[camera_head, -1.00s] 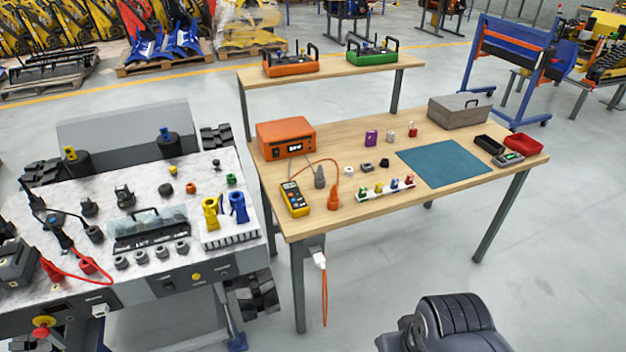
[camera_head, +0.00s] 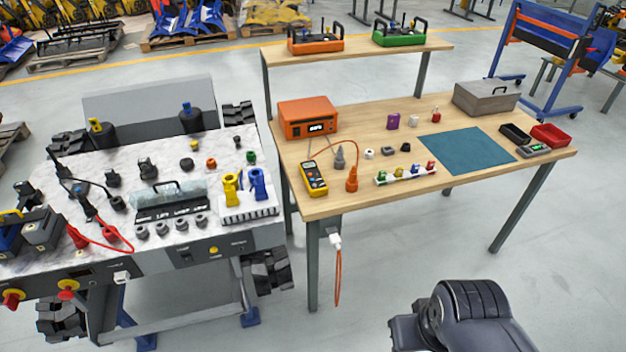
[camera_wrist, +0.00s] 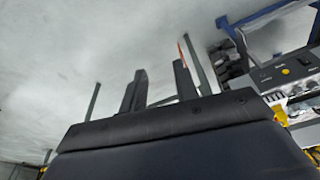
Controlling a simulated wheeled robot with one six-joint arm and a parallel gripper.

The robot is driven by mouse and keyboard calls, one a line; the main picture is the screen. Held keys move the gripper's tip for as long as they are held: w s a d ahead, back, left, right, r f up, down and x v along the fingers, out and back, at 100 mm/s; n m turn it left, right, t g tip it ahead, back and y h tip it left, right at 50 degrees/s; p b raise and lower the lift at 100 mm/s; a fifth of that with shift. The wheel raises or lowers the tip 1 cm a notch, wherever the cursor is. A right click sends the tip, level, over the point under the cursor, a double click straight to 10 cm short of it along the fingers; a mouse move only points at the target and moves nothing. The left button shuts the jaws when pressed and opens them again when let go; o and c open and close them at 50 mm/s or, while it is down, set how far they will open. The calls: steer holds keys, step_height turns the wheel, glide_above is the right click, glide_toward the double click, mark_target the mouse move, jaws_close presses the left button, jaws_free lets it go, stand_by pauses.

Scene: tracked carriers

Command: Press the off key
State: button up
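No key in view can be read as the off key; the lettering is too small. The left tracked carrier (camera_head: 165,280) has a marble-like top and a grey front panel with a yellow button (camera_head: 214,250), dark switches and red knobs. A row of grey round knobs stands near its front edge. The panel's yellow button also shows at the right of the wrist view (camera_wrist: 286,71). My gripper (camera_wrist: 158,82) shows in the wrist view with two dark fingers apart and nothing between them. It is over the floor, away from the carrier. The head view shows only my dark arm at the lower right.
The wooden workbench (camera_head: 375,205) stands right of the carrier, with an orange box (camera_head: 308,118), a yellow meter (camera_head: 314,179) and a teal mat (camera_head: 466,150). An orange cable (camera_head: 338,275) hangs at its front. Open floor lies before the bench.

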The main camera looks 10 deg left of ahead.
jaws_close()
stand_by(1.3)
